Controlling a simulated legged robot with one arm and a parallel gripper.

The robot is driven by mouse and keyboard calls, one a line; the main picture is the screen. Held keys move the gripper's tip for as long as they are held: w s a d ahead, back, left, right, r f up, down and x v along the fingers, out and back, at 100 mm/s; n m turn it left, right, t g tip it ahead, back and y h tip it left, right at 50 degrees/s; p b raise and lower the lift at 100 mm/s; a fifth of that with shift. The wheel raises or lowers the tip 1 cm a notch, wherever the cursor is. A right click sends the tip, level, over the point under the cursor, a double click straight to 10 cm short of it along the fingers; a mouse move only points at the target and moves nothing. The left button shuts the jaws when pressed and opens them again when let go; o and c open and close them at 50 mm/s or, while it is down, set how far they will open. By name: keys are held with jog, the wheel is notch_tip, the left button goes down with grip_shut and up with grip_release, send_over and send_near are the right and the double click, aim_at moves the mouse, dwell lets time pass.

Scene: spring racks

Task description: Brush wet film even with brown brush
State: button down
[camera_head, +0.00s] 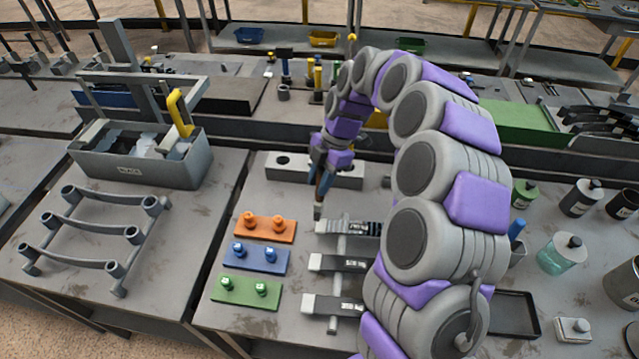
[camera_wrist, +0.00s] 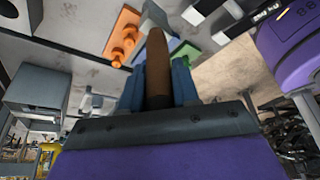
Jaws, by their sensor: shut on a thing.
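My gripper (camera_head: 323,178) points down over the middle of the bench, with purple and dark links above it. In the wrist view its blue fingers (camera_wrist: 163,85) are shut on the brown brush (camera_wrist: 157,58), whose brown handle runs out between them. In the head view the brush's lower end (camera_head: 319,210) hangs just above or at the top bar of a rack of labelled grey bars (camera_head: 318,262); I cannot tell if it touches. I cannot make out the wet film, and my arm covers the right part of the rack.
Orange (camera_head: 265,229), blue (camera_head: 257,260) and green (camera_head: 246,292) plates with knobs lie left of the rack. A grey bin (camera_head: 140,165) and curved-bar rack (camera_head: 95,232) stand farther left. A holed block (camera_head: 345,176) is behind the gripper. Bottles (camera_head: 560,254) and a black tray (camera_head: 515,312) are right.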

aim_at(321, 167)
jog(key=shift+r, duration=0.1)
jog(key=shift+r, duration=1.5)
jog(key=shift+r+p, duration=0.1)
jog(key=shift+p, duration=1.65)
jog(key=shift+d+f+h+p, duration=0.1)
jog(key=shift+f+h+p, duration=0.15)
jog(key=shift+h+p, duration=0.25)
jog(key=shift+f, duration=0.15)
jog(key=shift+f, duration=0.1)
